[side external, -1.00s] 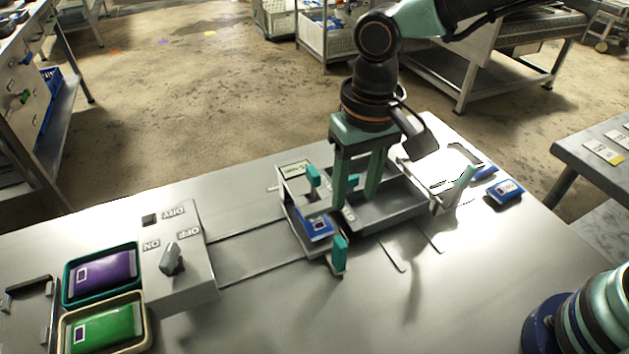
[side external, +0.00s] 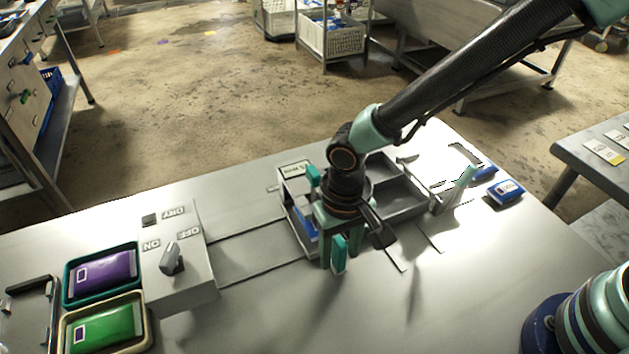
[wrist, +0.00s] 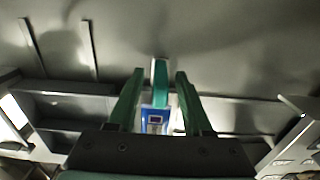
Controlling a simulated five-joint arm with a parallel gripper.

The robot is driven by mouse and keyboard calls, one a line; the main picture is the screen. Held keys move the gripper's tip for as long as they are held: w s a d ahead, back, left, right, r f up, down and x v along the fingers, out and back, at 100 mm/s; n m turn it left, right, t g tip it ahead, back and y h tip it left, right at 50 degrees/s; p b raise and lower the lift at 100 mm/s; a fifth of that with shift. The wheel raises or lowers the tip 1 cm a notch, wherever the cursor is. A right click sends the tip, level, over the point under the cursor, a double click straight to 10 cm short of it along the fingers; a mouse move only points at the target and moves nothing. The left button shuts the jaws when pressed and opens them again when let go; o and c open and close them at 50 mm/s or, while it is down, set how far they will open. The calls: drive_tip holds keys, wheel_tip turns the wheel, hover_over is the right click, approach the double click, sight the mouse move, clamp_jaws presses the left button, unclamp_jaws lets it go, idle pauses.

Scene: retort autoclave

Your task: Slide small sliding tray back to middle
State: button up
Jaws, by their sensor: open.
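A small grey tray (side external: 287,212) holds a blue pouch (side external: 304,222) at the left end of a larger grey compartment frame (side external: 398,205). A teal upright tab (side external: 339,254) stands at the tray's near side, and another teal tab (side external: 313,176) stands at its far side. My gripper (side external: 340,250) is low over the near side, open, and hides part of the tray. In the wrist view my gripper's fingers (wrist: 160,76) stand on either side of the teal tab (wrist: 160,84), with gaps showing. The blue pouch (wrist: 155,121) shows behind the tab.
A control box with a knob (side external: 171,259) stands left of a flat marked strip (side external: 255,252). Purple (side external: 102,273) and green (side external: 105,327) pouches lie in trays at far left. A blue pouch (side external: 505,191) lies at right. The front table surface (side external: 440,300) is clear.

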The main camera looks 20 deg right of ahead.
drive_tip(key=shift+f, duration=0.35)
clamp_jaws()
idle(1.2)
